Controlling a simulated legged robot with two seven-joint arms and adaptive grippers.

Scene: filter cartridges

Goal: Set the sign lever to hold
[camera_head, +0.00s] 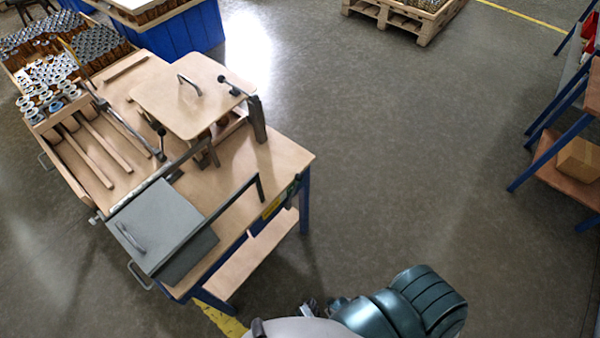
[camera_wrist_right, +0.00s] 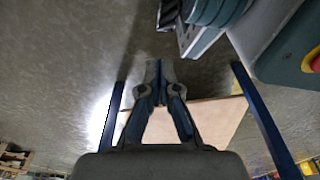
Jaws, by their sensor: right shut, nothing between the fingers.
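A small yellow panel (camera_head: 272,207) and a dark green piece (camera_head: 292,188) sit on the side edge of the wooden workbench (camera_head: 285,155). They may belong to the sign, but its lever is too small to make out, so I cannot tell its setting. My right gripper (camera_wrist_right: 160,78) is shut and empty in the right wrist view. A blue-legged frame with a light wooden board (camera_wrist_right: 215,118) lies beyond its fingers. In the head view my teal right arm is at the bottom, right of the bench. My left gripper is in neither view.
The bench carries a grey lidded box (camera_head: 160,225), a wooden board with a handle (camera_head: 190,95) and a tray of filter cartridges (camera_head: 60,70). A blue bin (camera_head: 185,40) stands behind. A shelf (camera_head: 570,165) is at right. The floor between is clear.

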